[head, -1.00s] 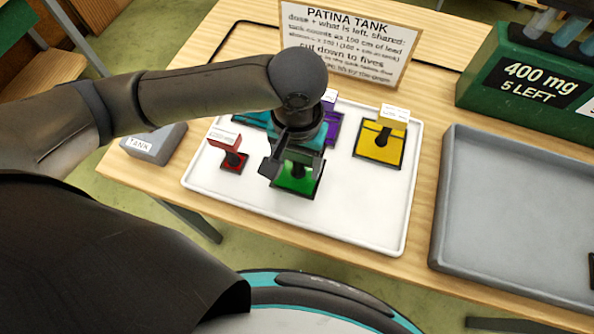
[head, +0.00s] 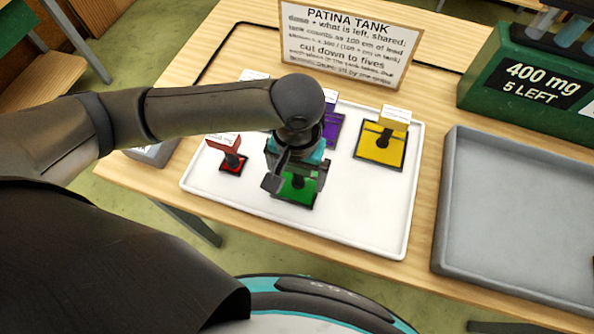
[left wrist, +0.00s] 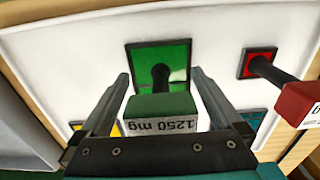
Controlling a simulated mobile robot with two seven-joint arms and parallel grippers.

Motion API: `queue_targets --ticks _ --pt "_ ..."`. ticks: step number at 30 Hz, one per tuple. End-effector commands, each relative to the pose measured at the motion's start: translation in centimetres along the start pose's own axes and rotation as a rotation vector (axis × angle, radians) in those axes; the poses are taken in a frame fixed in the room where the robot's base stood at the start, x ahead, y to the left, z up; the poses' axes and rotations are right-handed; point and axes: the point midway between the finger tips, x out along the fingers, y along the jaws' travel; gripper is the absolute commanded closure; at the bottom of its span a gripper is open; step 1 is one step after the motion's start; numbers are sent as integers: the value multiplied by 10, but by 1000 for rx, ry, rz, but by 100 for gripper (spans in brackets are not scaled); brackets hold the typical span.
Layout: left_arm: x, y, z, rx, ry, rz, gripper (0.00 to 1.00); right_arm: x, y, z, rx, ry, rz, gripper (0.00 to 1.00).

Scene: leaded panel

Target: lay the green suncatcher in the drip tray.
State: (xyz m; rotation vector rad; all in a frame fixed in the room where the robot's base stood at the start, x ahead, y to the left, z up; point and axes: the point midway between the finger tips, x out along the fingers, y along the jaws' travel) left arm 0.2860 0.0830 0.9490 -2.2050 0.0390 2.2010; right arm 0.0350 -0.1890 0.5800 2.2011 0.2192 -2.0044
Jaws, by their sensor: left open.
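The green suncatcher (head: 297,195) is a square green panel in a dark frame, lying on the white tray (head: 350,218). In the left wrist view its panel (left wrist: 176,55) carries a dark stem with a green block on top, labelled "1250 mg". My left gripper (head: 296,178) is above it and open. In the left wrist view, the fingers of the gripper (left wrist: 160,80) stand on either side of the block, with gaps showing. A grey, raised-rim tray (head: 444,200) at the right, apparently the drip tray, looks empty where visible. My right gripper is not seen.
A red suncatcher (head: 232,162) stands left of the green one, a yellow one (head: 380,147) right and a purple one (head: 332,128) behind. A "PATINA TANK" sign (head: 350,45) and a green "400 mg" box (head: 530,85) stand at the back.

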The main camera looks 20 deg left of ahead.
Motion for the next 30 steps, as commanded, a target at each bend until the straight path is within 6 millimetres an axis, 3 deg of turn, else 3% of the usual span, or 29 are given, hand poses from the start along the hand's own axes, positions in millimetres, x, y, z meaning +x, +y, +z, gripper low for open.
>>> queue_targets --ticks 8,21,30 --pt "-11 1 0 0 1 2 0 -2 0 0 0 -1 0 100" --pt "-100 1 -1 0 2 2 0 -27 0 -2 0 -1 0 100" --pt "-123 0 0 0 0 1 0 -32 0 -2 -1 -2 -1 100"
